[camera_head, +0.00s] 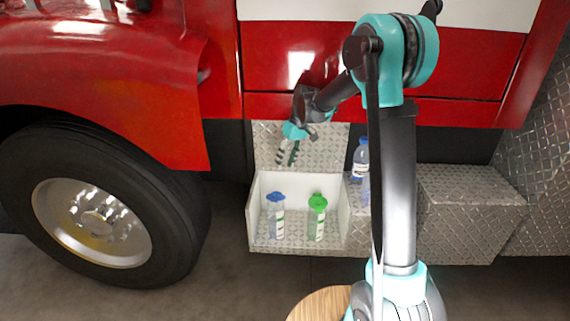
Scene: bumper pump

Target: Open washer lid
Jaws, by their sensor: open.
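A diamond-plate panel (328,152) stands upright at the back of a white-walled compartment (255,195) below the red truck body, like a raised lid. I see no part marked as the washer lid. Inside the open compartment stand a bottle with a blue cap (276,216) and a bottle with a green cap (317,220), both upright. My gripper (286,158) is open and empty, in front of the upright panel and above the bottles. I cannot tell whether it touches the panel.
A closed diamond-plate step (465,195) continues at the right. A blue bottle (360,158) stands on the plate beside the compartment, partly hidden by my arm. A large truck wheel (165,205) is at the left. Bare floor (230,290) lies in front.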

